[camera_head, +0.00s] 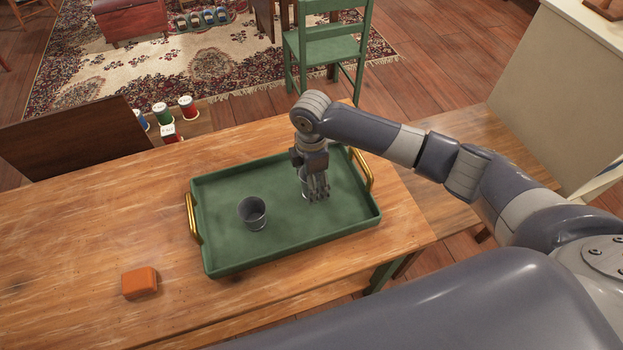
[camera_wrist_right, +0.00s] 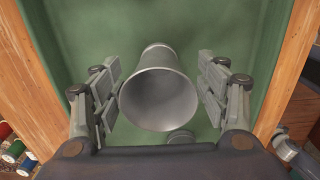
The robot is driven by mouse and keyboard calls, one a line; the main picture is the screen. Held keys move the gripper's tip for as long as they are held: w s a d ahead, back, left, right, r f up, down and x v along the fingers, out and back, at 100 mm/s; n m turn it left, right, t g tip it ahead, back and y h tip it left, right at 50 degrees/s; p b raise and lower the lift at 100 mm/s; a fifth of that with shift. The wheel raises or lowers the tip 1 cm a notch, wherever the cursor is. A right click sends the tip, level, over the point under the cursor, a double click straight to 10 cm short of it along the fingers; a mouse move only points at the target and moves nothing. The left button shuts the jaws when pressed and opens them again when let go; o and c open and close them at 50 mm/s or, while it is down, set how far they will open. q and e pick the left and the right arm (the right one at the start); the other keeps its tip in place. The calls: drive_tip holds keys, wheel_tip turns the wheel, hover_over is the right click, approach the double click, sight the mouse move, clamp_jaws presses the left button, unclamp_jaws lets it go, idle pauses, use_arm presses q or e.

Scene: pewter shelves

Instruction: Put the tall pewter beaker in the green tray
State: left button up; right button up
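The green tray (camera_head: 290,245) lies on the wooden table and has a gold handle at each end. My right gripper (camera_head: 317,196) is low over the right half of the tray. A grey metal beaker, mostly hidden by the fingers in the head view, shows in the right wrist view (camera_wrist_right: 158,98). It is between the two open fingers (camera_wrist_right: 159,62), mouth toward the camera, with green tray floor behind it and gaps beside its lower body. It appears to stand upright in the tray. A second grey metal cup (camera_head: 253,213) stands upright in the tray, left of the gripper. My left gripper is out of view.
An orange block (camera_head: 139,283) lies on the table, left of the tray. Several coloured spools (camera_head: 163,113) stand beyond the table's far edge by a dark brown panel (camera_head: 75,137). A green chair (camera_head: 328,45) stands behind. The table's left side is mostly clear.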

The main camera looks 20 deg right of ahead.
drive_tip(key=shift+r, duration=0.25)
wheel_tip(320, 180, up, 12)
drive_tip(key=shift+f, duration=0.1)
idle(0.7)
